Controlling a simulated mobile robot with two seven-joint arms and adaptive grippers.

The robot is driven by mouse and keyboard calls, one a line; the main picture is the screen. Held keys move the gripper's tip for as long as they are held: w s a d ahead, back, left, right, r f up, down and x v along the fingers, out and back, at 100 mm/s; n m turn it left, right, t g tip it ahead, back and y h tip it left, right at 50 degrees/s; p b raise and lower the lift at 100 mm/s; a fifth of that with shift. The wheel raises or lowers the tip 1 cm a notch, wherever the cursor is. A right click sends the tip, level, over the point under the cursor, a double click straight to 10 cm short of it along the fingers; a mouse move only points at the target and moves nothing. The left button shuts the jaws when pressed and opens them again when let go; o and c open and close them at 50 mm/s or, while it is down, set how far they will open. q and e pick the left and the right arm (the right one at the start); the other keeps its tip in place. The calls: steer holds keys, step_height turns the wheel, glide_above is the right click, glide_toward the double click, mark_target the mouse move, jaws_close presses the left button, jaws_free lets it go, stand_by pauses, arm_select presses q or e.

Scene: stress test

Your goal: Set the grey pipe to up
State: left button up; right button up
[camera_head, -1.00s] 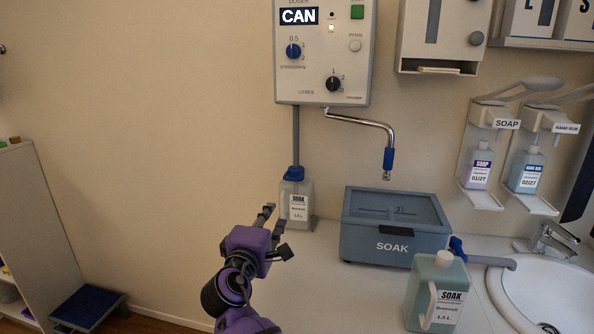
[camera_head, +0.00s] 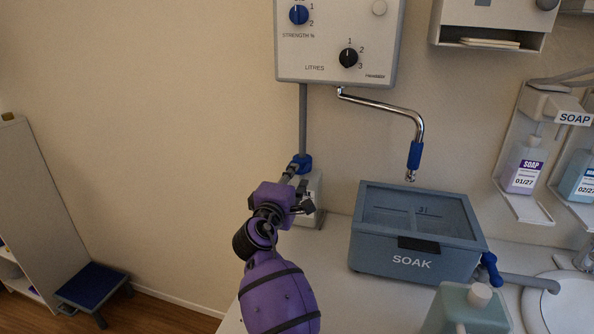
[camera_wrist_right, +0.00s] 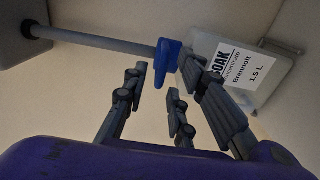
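A grey pipe (camera_head: 303,115) runs down the wall from the doser box to a blue fitting (camera_head: 301,162) at the white SOAK container (camera_head: 315,195). In the right wrist view the pipe (camera_wrist_right: 95,38) comes from the upper left and ends at the blue fitting (camera_wrist_right: 163,66), near the labelled container (camera_wrist_right: 270,72). My right gripper (camera_head: 302,187) is in front of the container, just below the fitting. In the wrist view its fingers (camera_wrist_right: 160,78) are spread and empty, with the fitting showing between their tips. I cannot tell whether they touch it. My left gripper is not visible.
The blue-grey SOAK bath (camera_head: 400,255) stands to the right, with a chrome spout (camera_head: 405,108) above it. A green-tinted bottle (camera_head: 465,310) is at the front. The doser (camera_head: 330,70) hangs above. The wall left of my arm is bare.

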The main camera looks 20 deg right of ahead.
mark_target(300, 152)
steer(key=shift+x, duration=1.85)
jaws_close()
